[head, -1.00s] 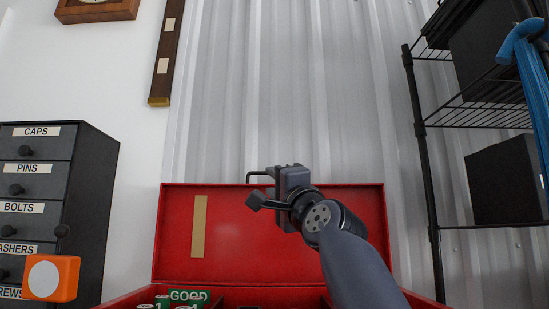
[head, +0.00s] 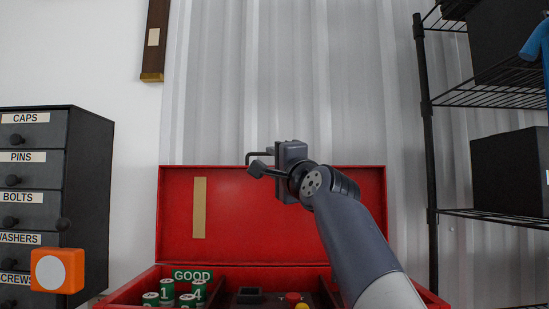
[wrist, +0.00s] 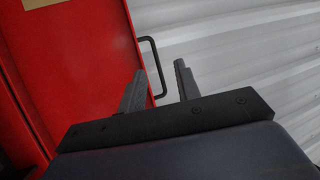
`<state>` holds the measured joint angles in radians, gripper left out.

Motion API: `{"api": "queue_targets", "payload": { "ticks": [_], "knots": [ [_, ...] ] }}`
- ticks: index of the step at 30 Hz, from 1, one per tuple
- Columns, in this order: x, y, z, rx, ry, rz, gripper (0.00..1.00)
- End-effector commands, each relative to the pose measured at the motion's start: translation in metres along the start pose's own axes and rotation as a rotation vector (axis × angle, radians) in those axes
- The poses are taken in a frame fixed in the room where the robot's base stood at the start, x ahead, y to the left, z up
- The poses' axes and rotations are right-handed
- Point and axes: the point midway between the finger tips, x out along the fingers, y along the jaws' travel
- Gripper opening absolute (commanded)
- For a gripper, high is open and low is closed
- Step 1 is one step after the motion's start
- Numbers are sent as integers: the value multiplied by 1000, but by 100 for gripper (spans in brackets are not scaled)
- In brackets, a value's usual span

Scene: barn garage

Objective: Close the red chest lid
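The red chest stands open, its lid (head: 240,220) raised upright at the back, with a tan strip on its inner face. The lid also fills the left of the wrist view (wrist: 70,80). A thin black handle (wrist: 152,62) sticks out from the lid's edge in the wrist view. My gripper (head: 258,163) is in front of the lid's top edge, near the handle. In the wrist view my gripper (wrist: 160,82) is open, its two fingers apart. The handle's end shows between and beyond the fingers; I cannot tell whether they touch it.
The chest holds green numbered cans (head: 166,290), a green GOOD sign (head: 192,275) and a dark panel with red and yellow knobs. A dark drawer cabinet (head: 85,190) stands left, with an orange block (head: 57,270) before it. A black wire shelf (head: 480,213) stands right.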

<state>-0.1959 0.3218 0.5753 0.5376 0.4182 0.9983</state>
Motion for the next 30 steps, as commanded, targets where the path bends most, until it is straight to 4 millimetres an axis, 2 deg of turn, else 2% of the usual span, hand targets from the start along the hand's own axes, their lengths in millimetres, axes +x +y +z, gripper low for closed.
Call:
{"api": "queue_targets", "payload": {
  "ticks": [11, 30],
  "knots": [
    [-3, 2, 1, -2, 0, -7, 32],
    [-38, 16, 16, -49, 1, -125, 32]
  ]
}}
